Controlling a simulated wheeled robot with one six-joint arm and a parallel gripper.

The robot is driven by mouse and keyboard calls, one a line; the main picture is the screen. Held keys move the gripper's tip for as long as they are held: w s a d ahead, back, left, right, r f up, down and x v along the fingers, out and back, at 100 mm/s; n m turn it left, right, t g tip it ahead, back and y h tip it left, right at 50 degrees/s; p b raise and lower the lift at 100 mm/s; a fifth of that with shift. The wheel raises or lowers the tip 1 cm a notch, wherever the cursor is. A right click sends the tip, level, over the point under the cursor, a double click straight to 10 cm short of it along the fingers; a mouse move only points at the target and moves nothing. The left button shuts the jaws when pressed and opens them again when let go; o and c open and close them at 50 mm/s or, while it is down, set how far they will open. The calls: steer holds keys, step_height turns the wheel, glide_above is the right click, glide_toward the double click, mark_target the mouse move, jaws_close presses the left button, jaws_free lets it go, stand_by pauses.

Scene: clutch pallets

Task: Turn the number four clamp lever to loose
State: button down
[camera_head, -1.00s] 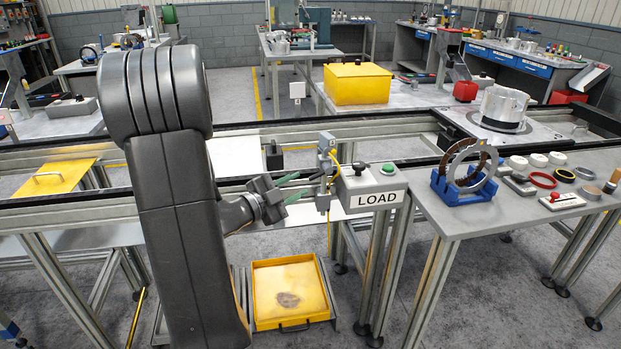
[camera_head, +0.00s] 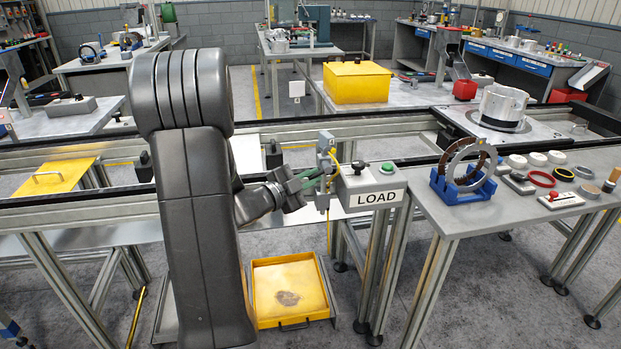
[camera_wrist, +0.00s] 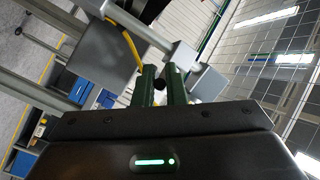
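My gripper (camera_head: 318,178) has two green fingers and reaches right toward a grey upright bracket (camera_head: 324,145) with a yellow cable, left of the LOAD box. In the wrist view my gripper (camera_wrist: 160,76) shows its fingers apart, with a narrow gap. A small dark round part (camera_wrist: 158,84) shows at the gap; I cannot tell whether it lies between the fingers or beyond them, or whether they touch it. No readable number four marks a clamp lever, so I cannot tell which part is the lever or how it is set. The fingertips partly overlap the bracket.
The grey LOAD box (camera_head: 370,184) with a green button and dark knob stands close right of my gripper. Conveyor rails (camera_head: 410,160) run behind. A blue stand (camera_head: 450,188) holding a ring sits on the right bench. A yellow tray (camera_head: 290,286) lies below.

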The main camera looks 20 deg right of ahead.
steer(key=shift+r+m+y+p, duration=0.3)
steer(key=shift+r+y+p, duration=0.25)
steer(key=shift+p, duration=0.5)
steer(key=shift+a+r+m+y+p, duration=0.15)
steer(key=shift+m+y+p, duration=0.4)
steer(key=shift+p, duration=0.55)
steer(key=c, duration=1.5)
jaws_free()
steer(key=shift+a, duration=0.1)
